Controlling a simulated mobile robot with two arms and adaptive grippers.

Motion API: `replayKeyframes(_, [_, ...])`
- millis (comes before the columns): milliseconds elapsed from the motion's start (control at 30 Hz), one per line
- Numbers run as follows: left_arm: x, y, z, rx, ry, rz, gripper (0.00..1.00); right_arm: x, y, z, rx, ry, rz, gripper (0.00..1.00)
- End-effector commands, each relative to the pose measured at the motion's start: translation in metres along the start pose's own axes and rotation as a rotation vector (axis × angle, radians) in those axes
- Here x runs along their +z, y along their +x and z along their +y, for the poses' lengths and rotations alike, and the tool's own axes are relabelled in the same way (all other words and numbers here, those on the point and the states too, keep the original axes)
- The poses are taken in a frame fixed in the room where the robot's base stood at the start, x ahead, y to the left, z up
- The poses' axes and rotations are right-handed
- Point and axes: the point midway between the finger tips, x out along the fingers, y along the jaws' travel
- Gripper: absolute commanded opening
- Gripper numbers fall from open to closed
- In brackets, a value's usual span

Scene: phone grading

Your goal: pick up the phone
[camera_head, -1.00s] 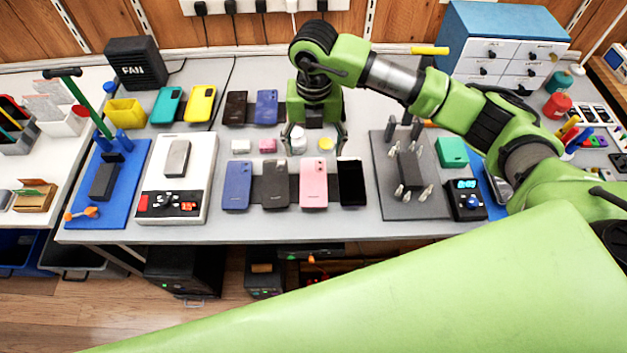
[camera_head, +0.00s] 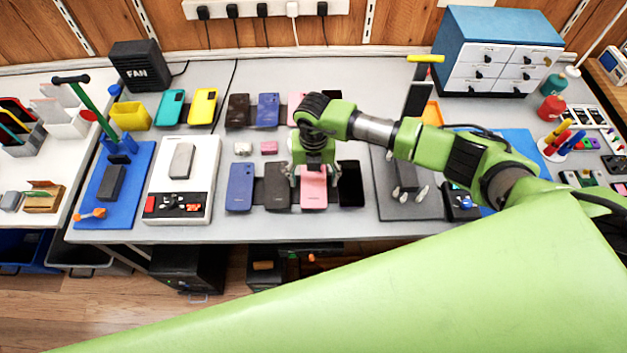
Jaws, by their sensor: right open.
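My right gripper (camera_head: 313,178) is over the upper end of a pink phone (camera_head: 314,197) in the front row. Its fingers are apart, one on each side of that phone, and hold nothing. I cannot tell whether they touch it. The phone lies flat, and its upper end is hidden by the gripper. Beside it in the row lie a blue phone (camera_head: 241,190), a dark grey phone (camera_head: 277,194) and a black phone (camera_head: 351,188). My left gripper is not in view.
Several phones lie in a back row, including a blue one (camera_head: 268,108), partly hidden by my arm. A dark grey mat (camera_head: 420,206) with a fixture lies right. Bare table shows in front of the phones.

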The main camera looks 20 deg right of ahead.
Motion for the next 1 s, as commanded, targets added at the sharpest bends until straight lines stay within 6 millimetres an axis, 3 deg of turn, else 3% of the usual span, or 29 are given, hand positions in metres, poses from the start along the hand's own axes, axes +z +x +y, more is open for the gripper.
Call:
replayKeyframes(233, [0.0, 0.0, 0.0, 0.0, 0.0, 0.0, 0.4, 0.0, 0.002, 0.0, 0.0, -0.001, 0.0, 0.68])
replayKeyframes(400, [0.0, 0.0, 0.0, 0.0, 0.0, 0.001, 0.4, 0.0, 0.002, 0.0, 0.001, 0.0, 0.0, 0.24])
replayKeyframes(800, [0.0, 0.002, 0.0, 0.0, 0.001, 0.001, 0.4, 0.001, -0.001, 0.001, 0.002, 0.0, -0.002, 0.24])
replayKeyframes(1000, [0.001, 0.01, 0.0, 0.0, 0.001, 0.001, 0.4, 0.001, -0.013, 0.001, 0.004, -0.001, -0.003, 0.24])
